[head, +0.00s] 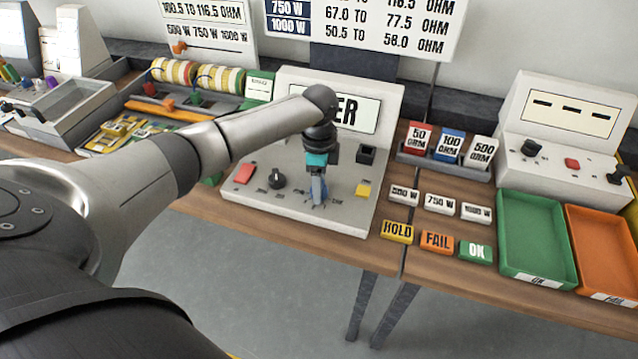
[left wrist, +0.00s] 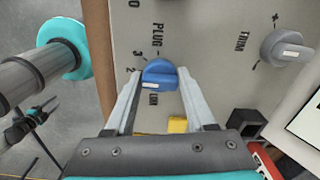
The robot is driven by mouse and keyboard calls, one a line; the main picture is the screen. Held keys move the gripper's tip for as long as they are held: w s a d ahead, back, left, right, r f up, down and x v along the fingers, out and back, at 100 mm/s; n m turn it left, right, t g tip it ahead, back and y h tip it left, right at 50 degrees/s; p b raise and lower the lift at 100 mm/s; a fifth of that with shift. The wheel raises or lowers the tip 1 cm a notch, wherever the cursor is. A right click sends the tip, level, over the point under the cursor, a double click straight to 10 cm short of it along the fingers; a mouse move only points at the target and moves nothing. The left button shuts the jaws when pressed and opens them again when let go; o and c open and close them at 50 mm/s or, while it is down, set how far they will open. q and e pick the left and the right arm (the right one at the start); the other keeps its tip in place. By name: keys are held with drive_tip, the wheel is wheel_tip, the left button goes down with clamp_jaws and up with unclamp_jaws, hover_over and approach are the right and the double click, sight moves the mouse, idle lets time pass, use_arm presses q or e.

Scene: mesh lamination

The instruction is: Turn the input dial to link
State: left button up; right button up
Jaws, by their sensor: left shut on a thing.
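The input dial is a blue knob (left wrist: 160,73) on the light grey console panel (head: 258,201). In the left wrist view it sits between the two fingers of my left gripper (left wrist: 160,92), which is shut on it. A short pale mark shows on the knob. PLUG is printed on one side of it and a partly covered word starting LIN on the other. In the head view my left gripper (head: 318,192) points down onto the panel and hides most of the dial. A dark shape at the left wrist view's lower left may be my right gripper (left wrist: 38,118).
A black knob (head: 277,179), a red button (head: 244,173) and a yellow button (head: 363,190) share the panel. Label blocks, a green tray (head: 535,235) and an orange tray (head: 603,250) stand to the right. A grey knob (left wrist: 287,46) marked TRIM shows in the left wrist view.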

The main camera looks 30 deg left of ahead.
use_arm(q)
clamp_jaws()
drive_tip(key=shift+d+r+n+p, duration=0.1)
drive_tip(key=shift+n+p, duration=0.4)
drive_tip(key=shift+p, duration=0.3)
drive_tip(key=n+p, duration=0.4)
drive_tip(key=p, duration=0.1)
drive_tip(key=shift+r, duration=0.1)
drive_tip(key=shift+n+p, duration=0.75)
drive_tip(key=shift+n, duration=0.05)
drive_tip(key=n+p, duration=0.3)
drive_tip(key=n, duration=0.1)
drive_tip(key=shift+n, duration=0.3)
drive_tip(key=n+p, duration=0.1)
drive_tip(key=n, duration=0.3)
drive_tip(key=shift+n+p, duration=0.4)
drive_tip(key=o, duration=1)
unclamp_jaws()
drive_tip(key=shift+f, duration=0.2)
